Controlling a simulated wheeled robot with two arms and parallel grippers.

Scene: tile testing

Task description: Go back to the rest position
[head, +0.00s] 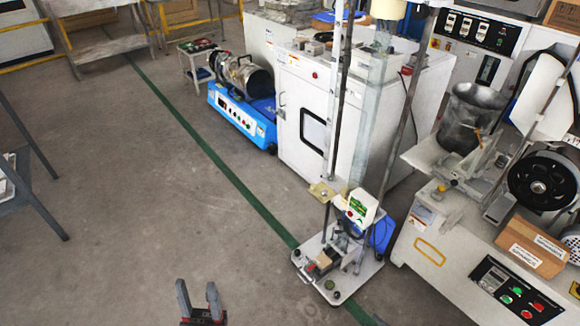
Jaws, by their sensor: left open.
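My left gripper (199,298) shows at the bottom of the head view, left of the middle. Its two dark fingers point up and stand apart with nothing between them. It is over bare floor and touches nothing that I can see. My right gripper is not in view.
A wheeled test stand (338,277) with tall poles stands right of the gripper. Behind it are a white cabinet (305,120) and a blue machine (238,112). A grinding machine (450,240) fills the right. Grey floor (120,190) is clear on the left, beside a table (22,180).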

